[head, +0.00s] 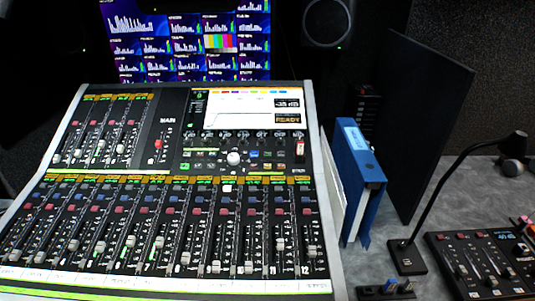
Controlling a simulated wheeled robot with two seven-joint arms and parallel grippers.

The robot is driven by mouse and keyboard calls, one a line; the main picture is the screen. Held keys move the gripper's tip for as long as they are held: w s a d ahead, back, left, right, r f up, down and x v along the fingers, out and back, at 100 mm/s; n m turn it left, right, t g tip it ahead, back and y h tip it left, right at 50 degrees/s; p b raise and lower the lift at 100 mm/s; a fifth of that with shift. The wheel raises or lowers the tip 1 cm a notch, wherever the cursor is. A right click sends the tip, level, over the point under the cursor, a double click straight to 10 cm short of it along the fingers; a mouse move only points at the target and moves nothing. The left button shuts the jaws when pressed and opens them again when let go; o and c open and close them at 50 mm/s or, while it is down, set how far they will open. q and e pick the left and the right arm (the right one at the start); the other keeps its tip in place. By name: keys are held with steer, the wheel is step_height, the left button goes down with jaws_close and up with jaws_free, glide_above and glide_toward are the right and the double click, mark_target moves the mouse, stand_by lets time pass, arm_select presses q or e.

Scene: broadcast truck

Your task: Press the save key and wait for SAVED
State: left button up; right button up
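The mixing console (172,125) fills the left and middle of the head view. Its screen (240,108) is lit and an orange status box (288,118) on it reads READY. Below the screen is a group of small keys, with a green key (185,166), a blue key (254,153) and a pale round knob (233,158). The key labels are too small to read, so I cannot tell which one is the save key. Neither of my grippers is in view, and nothing covers the console.
Blue binders (359,175) stand right of the console, before a dark upright panel (420,120). A gooseneck microphone (445,190) and a smaller control panel (482,262) are at right. A small dark item with blue parts (388,289) lies at the front edge.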

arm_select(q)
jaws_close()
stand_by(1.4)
